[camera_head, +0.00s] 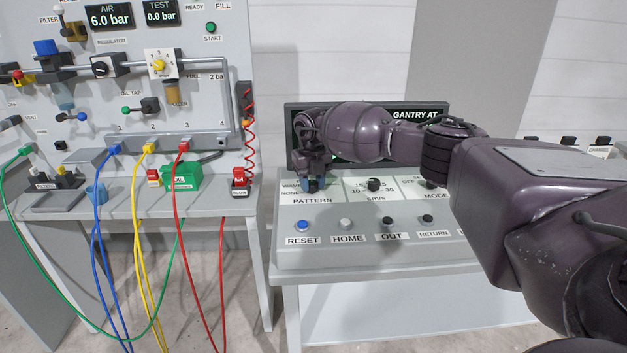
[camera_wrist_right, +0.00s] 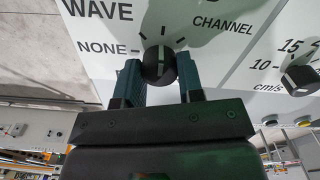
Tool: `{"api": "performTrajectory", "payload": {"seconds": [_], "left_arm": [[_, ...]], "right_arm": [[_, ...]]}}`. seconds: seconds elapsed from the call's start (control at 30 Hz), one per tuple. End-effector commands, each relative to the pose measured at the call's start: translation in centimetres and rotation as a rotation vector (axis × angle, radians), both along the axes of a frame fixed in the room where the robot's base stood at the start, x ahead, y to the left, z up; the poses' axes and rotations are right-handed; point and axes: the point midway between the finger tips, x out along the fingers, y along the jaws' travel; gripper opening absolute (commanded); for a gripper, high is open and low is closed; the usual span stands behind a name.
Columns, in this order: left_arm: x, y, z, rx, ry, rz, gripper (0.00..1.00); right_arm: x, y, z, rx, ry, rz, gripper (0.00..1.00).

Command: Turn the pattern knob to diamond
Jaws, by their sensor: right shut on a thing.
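The black pattern knob (camera_wrist_right: 159,64) sits on the white dial plate of the console in the right wrist view. Tick marks fan out above it. The labels NONE, WAVE and CHANNEL are readable; another label at the top edge is cut off. The knob's pointer seems to point roughly up, but its exact mark is hard to tell. My right gripper (camera_wrist_right: 161,78) is shut on the knob, one finger on each side. In the head view my right gripper (camera_head: 314,183) is above the PATTERN label and hides the knob. My left gripper is not in view.
A speed knob (camera_head: 374,184) stands to the right on the console (camera_head: 330,255). A row of buttons, including blue RESET (camera_head: 302,225), lies in front. A dark display (camera_head: 415,113) stands behind my arm. A hose panel (camera_head: 215,130) with coloured hoses is at left.

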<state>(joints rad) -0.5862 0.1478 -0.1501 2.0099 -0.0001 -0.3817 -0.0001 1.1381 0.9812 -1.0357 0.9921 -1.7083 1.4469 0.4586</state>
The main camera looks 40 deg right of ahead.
Motion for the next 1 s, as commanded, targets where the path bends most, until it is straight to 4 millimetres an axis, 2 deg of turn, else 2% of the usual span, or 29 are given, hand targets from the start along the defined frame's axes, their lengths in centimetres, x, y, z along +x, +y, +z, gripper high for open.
{"api": "performTrajectory", "payload": {"seconds": [0.6,0.63,0.77,0.8,1.0], "left_arm": [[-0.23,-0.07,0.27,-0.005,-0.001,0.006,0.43],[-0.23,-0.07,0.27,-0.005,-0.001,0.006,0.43],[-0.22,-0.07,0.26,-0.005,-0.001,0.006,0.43],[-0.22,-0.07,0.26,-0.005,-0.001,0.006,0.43],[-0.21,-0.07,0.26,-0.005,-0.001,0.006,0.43]], "right_arm": [[0.11,-0.07,0.23,0.000,-0.005,-0.045,0.11],[0.11,-0.07,0.23,0.000,-0.005,-0.045,0.36],[0.08,-0.05,0.19,0.000,-0.004,-0.045,0.56],[0.07,-0.05,0.16,0.000,-0.003,-0.045,0.60],[0.04,-0.02,0.08,-0.001,-0.002,-0.044,0.60]]}}
